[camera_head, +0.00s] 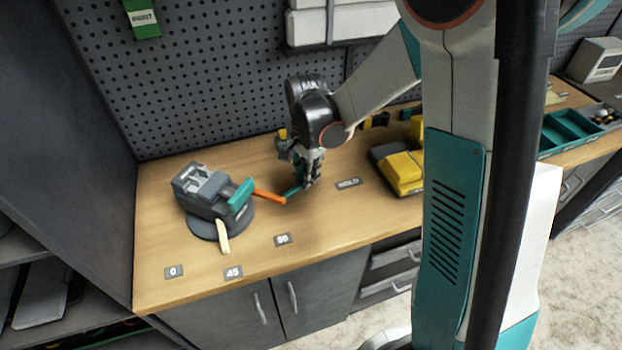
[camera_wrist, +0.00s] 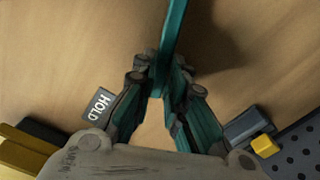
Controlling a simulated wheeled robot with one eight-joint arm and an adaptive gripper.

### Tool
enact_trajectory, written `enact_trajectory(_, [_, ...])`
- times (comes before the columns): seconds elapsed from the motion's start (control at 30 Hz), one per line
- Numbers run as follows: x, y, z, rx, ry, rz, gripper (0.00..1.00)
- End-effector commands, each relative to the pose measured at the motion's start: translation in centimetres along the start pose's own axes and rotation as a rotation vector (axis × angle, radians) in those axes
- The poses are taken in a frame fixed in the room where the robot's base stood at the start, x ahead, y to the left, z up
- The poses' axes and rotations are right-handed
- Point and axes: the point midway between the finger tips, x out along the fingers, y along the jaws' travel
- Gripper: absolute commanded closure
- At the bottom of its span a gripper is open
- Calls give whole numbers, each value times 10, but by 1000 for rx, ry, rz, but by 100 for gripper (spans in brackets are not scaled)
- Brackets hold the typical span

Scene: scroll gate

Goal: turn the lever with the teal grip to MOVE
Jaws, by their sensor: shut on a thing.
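A grey device (camera_head: 207,190) on a round dark base stands on the left of the bench. An orange lever arm (camera_head: 268,196) reaches right from its teal block (camera_head: 241,194) and ends in a teal grip (camera_head: 291,192). My gripper (camera_head: 303,184) is shut on this grip. In the wrist view the teal grip (camera_wrist: 174,30) runs up from between the fingertips (camera_wrist: 160,70). A HOLD label (camera_head: 348,184) lies just right of the gripper and also shows in the wrist view (camera_wrist: 99,105). No MOVE label can be read. The fingers partly hide the grip.
A cream pointer (camera_head: 223,237) points forward from the device. Labels 0 (camera_head: 173,271), 45 (camera_head: 233,273) and 90 (camera_head: 283,239) lie along the front. A yellow and dark object (camera_head: 401,170) stands right of HOLD. A pegboard wall (camera_head: 200,80) is behind. Bare wood surrounds the labels.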

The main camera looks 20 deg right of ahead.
Motion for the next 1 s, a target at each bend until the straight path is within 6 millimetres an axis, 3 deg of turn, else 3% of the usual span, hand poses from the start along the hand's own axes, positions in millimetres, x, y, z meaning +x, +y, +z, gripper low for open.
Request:
enact_trajectory(0.5, [0,-35,8,-469,0,-1,100])
enact_trajectory(1.0, [0,-50,18,-704,0,-1,100])
